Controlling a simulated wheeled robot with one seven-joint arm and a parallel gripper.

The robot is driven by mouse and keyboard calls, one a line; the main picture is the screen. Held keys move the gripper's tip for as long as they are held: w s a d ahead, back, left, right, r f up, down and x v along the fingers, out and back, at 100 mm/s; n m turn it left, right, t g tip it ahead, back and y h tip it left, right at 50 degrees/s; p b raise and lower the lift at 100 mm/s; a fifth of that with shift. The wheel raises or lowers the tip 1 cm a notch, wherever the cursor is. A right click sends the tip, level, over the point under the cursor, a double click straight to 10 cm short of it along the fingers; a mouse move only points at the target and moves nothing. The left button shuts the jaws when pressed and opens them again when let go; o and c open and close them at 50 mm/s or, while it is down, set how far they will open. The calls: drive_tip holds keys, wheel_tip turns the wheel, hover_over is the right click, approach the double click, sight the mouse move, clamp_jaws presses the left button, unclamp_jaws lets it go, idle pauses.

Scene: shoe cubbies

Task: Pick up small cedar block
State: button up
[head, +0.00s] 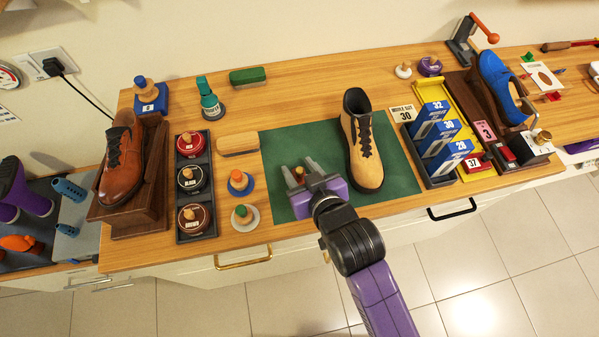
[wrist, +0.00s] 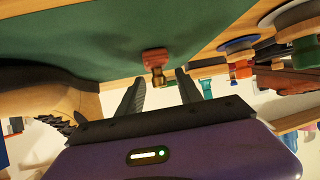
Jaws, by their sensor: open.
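A small reddish-brown block with a brass-coloured knob, which looks like the small cedar block (head: 300,171), stands on the green mat left of the tan boot. In the wrist view the block (wrist: 155,56) shows ahead of the fingers, roughly between their lines. My gripper (head: 299,168) is open over the mat, with its fingers on either side of the block in the head view. In the wrist view my gripper (wrist: 160,76) has its two dark fingers apart, with nothing clamped. I cannot tell whether a finger touches the block.
A tan boot (head: 364,140) stands close by on the green mat (head: 400,180). Left of the mat are a tan wooden block or brush (head: 238,143) and two round knobbed pieces (head: 239,181). Blue boxes (head: 440,143) stand to the right. The mat's front left is mostly clear.

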sight(298, 168)
drive_tip(key=shift+x, duration=1.6)
clamp_jaws()
